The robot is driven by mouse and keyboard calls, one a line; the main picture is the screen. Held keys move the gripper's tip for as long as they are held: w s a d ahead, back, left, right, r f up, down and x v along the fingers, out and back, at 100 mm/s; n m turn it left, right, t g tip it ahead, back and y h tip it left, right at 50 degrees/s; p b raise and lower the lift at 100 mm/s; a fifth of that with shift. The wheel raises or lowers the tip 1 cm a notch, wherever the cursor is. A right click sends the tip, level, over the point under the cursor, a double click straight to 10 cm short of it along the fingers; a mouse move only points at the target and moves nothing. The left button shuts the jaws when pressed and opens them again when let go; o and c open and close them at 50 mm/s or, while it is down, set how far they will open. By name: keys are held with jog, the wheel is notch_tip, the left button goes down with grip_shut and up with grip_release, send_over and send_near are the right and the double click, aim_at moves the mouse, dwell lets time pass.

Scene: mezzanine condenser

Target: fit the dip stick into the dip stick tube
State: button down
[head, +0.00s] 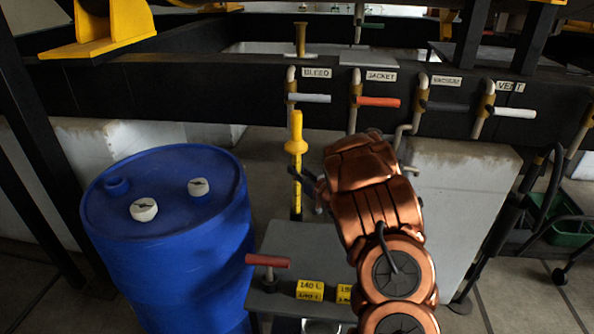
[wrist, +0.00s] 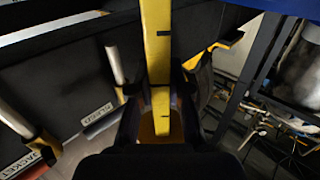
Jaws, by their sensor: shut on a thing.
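The dip stick (head: 296,165) is a yellow flat bar with dark marks and a wider yellow collar near its top. It stands about upright in the head view, left of my copper-coloured arm. My gripper (head: 311,188) is shut on it below the collar. In the wrist view the dip stick (wrist: 157,45) runs up from between the fingers of my gripper (wrist: 160,95). A brass piece with a flared top (head: 301,38), likely the dip stick tube, stands on the dark frame, above and beyond the stick and apart from it. I cannot tell where the stick's lower end stops.
Valve handles marked BLEED (head: 309,98), JACKET (head: 378,102), VACUUM (head: 445,106) and VENT (head: 514,113) line the dark beam (head: 230,90). A blue drum (head: 170,250) stands at left. A grey table (head: 310,240) with a red-handled item (head: 267,262) is below.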

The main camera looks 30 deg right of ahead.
aim_at(299, 193)
jog(key=shift+f+b, duration=2.05)
jog(key=shift+f, duration=2.1)
jog(key=c, duration=1)
grip_release()
jog(key=shift+c, duration=0.2)
jog(key=s+d, duration=0.1)
jog(key=s, duration=1.1)
